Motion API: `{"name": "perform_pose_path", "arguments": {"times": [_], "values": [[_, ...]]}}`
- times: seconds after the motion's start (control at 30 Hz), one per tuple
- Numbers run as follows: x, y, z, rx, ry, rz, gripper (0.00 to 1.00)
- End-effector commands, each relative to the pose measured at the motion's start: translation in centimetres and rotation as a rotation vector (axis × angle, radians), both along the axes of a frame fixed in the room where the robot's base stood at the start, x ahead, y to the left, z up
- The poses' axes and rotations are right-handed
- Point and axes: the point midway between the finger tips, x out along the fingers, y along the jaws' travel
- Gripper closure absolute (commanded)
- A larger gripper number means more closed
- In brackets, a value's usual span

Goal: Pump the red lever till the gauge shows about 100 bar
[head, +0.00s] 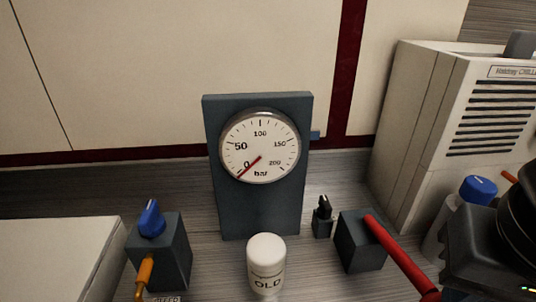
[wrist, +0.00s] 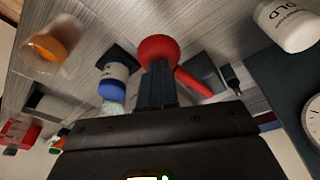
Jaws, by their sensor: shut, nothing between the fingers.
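The gauge (head: 260,147) is a round white dial on a dark upright panel, and its red needle points at about 0 bar. The red lever (head: 402,260) comes out of a dark box (head: 360,241) and slopes down to the right, out of the head view. In the wrist view the lever's red shaft (wrist: 193,82) and round red knob (wrist: 158,48) show. My gripper (wrist: 157,66) is shut and empty, its tips at the knob in the picture. I cannot tell whether they touch it. In the head view its fingertips are hidden.
A white jar marked OLD (head: 267,265) stands before the gauge. A box with a blue knob and orange lever (head: 160,255) is at left. A blue-capped bottle (head: 478,188) and a beige chiller (head: 450,110) are at right. An amber cup (wrist: 50,48) shows in the wrist view.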

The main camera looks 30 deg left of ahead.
Motion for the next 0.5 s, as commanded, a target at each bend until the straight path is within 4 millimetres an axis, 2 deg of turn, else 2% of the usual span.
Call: {"name": "perform_pose_path", "arguments": {"times": [0.5], "values": [[0.0,0.0,-2.6,0.001,0.000,-0.001,1.00]]}}
